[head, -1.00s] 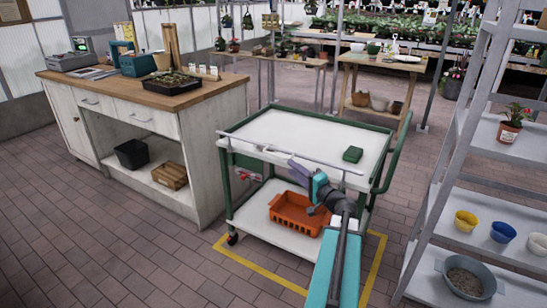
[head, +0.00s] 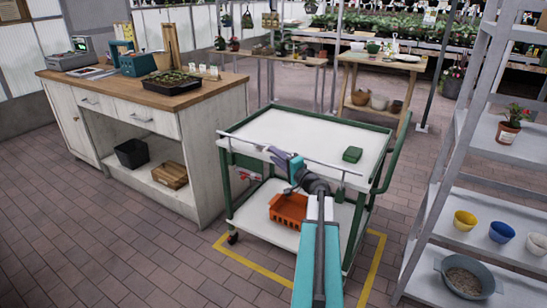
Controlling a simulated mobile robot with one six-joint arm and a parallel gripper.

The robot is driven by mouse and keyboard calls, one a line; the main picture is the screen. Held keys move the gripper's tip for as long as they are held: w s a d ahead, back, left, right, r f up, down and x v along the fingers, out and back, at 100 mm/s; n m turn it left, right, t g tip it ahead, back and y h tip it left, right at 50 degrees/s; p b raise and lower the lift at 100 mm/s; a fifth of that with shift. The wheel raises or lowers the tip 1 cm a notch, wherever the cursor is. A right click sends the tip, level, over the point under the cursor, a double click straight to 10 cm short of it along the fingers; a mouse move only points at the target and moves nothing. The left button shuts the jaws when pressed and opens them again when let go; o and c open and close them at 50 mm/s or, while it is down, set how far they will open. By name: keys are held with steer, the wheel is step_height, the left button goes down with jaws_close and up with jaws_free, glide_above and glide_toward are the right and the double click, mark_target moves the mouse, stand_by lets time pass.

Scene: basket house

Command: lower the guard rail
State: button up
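The guard rail (head: 325,163) is a thin pale grey bar along the near edge of the cart's white top (head: 300,133). It stands a little above the edge and runs the cart's full width. The green-framed cart (head: 225,180) stands on a yellow floor outline. My gripper (head: 274,154) is at the rail's middle-left part, very close to it. I cannot tell whether it touches the rail, or whether its fingers are open or shut. My arm covers part of the cart's front. A small red part (head: 244,177) shows below the left end of the rail.
A green block (head: 352,154) lies on the cart top. An orange crate (head: 288,208) sits on its lower shelf. A wooden-topped counter (head: 190,98) stands close on the left, a grey shelf rack (head: 437,215) on the right. Brick floor in front is clear.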

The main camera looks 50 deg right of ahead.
steer(key=shift+w, duration=0.15)
jaws_close()
steer(key=shift+f, duration=0.15)
step_height(320, 180, down, 8)
steer(key=b, duration=0.8)
steer(key=shift+b, duration=0.4)
jaws_free()
